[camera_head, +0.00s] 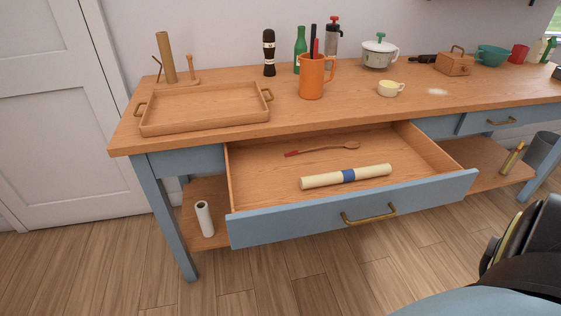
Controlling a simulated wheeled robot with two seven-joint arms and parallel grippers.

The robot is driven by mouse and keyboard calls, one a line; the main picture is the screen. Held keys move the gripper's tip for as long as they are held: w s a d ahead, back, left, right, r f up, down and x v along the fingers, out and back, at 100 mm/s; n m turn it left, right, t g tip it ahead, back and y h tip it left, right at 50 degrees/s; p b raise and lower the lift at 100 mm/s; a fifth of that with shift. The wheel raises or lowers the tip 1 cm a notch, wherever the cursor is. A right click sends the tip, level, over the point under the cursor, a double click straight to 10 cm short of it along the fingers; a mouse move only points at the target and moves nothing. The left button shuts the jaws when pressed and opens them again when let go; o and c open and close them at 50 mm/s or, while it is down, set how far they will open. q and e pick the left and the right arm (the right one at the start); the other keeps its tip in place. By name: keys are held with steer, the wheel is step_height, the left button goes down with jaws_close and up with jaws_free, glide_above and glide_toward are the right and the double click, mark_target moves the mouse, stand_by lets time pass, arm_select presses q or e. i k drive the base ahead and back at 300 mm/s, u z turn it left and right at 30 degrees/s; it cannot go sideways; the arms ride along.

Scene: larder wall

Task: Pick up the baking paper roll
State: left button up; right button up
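A cream paper roll with a blue band (348,175), which looks like the baking paper roll, lies in the open drawer (250,225) of the blue and wooden table. It lies roughly along the drawer, behind the front panel, and is in plain view. A wooden spoon with a red handle end (325,149) lies behind it, apart from it. A dark part of my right arm or gripper (525,240) shows at the right edge, well away from the roll. Its fingertips cannot be made out. My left gripper is not in view.
A white roll (204,218) stands on the lower shelf.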

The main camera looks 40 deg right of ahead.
mark_target(366, 172)
steer(key=u, duration=0.15)
steer(key=i, duration=1.05)
steer(key=z, duration=1.7)
